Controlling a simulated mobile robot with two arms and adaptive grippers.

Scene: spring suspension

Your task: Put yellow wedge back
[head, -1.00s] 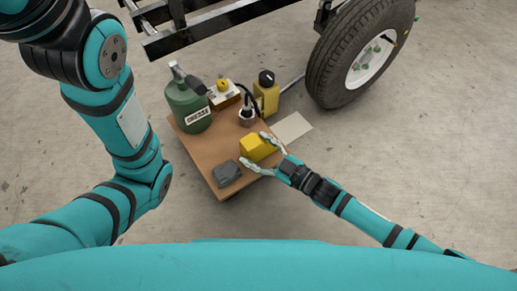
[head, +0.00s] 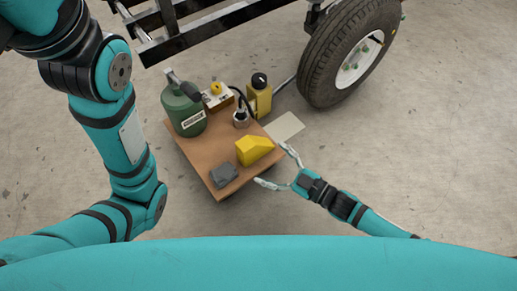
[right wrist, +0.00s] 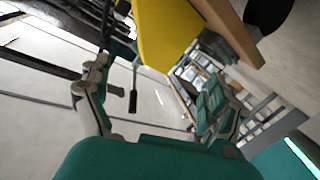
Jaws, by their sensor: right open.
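The yellow wedge (head: 254,150) rests on the brown tabletop (head: 205,158) of a small stand, near its right edge. It also shows at the top of the right wrist view (right wrist: 165,30), beyond the fingers. My right gripper (head: 274,166) is open and empty, just off the right edge of the stand. Its fingers are spread and apart from the wedge. In the right wrist view the open fingers (right wrist: 155,85) have nothing between them. My left arm shows at the left of the head view, but its gripper is out of view.
A green grease container (head: 184,112), a yellow bottle (head: 259,97), a small metal cup (head: 240,120) and a box with a yellow knob (head: 216,98) stand at the back. A grey block (head: 223,175) lies at the front. A wheel (head: 345,55) stands behind right.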

